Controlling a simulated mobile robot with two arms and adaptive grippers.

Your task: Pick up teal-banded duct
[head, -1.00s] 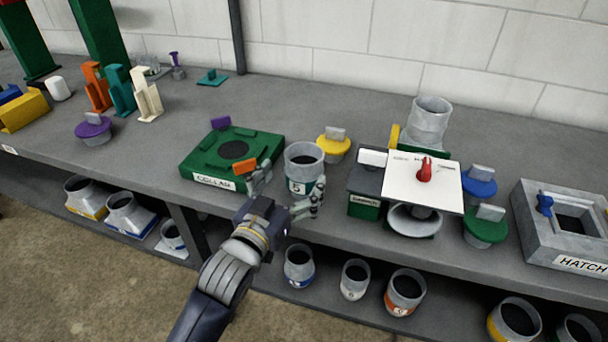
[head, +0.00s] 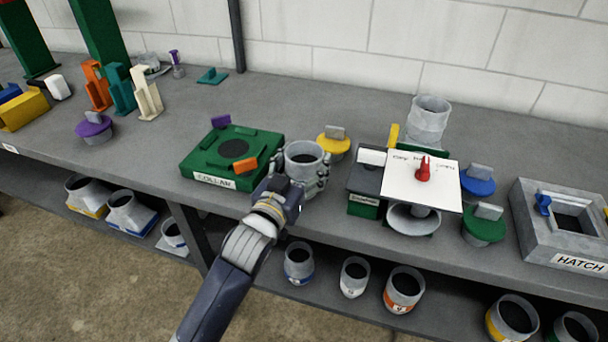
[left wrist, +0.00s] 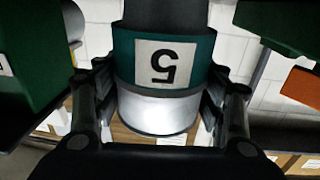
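The teal-banded duct (head: 304,160) is a grey metal tube standing upright on the bench, right of the green collar block. My left gripper (head: 301,176) has a finger on each side of the duct. In the left wrist view both fingers lie against its sides, and the gripper looks shut on it. In the head view the gripper hides the band and lower part. I cannot see the duct lifted off the bench. My right gripper is out of view.
The green COLLAR block (head: 232,155) is close on the left. A yellow lid (head: 334,145) stands behind the duct, and a box with a white panel (head: 422,178) is to its right. Several other ducts sit on the lower shelf. The bench's back strip is mostly clear.

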